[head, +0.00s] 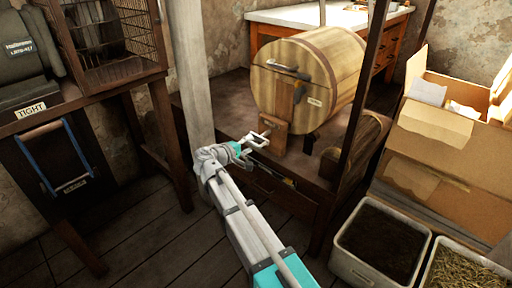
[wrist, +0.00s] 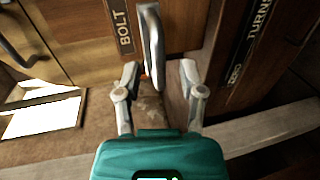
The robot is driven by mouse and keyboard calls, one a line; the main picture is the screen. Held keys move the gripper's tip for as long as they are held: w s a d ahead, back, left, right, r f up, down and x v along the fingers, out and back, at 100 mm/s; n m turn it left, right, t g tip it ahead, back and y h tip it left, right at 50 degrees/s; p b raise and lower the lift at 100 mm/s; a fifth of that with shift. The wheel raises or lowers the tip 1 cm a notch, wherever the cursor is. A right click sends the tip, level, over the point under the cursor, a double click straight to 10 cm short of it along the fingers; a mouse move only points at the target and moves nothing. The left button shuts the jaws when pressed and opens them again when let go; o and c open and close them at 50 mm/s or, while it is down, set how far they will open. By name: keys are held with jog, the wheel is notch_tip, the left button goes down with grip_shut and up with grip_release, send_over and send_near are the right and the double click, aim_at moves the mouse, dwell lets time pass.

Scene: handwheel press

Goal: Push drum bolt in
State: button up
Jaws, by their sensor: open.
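The wooden drum (head: 303,75) lies on its side on a dark wooden stand, its round end facing me. A pale metal bolt handle (wrist: 152,48) stands out beside a plate marked BOLT (wrist: 121,25) in the wrist view. In the head view my gripper (head: 257,141) is low in front of the drum, close to the wooden block (head: 274,138) under it. In the wrist view my gripper (wrist: 159,72) is open, with one finger on each side of the bolt handle's lower end. I cannot tell whether a finger touches it.
A plate beginning TURN (wrist: 257,22) is at the right in the wrist view. A pale post (head: 188,70) stands left of the drum and a dark post (head: 362,90) right. A cardboard box (head: 432,125) and bins are farther right.

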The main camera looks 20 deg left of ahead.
jog(key=shift+x, duration=1)
grip_shut()
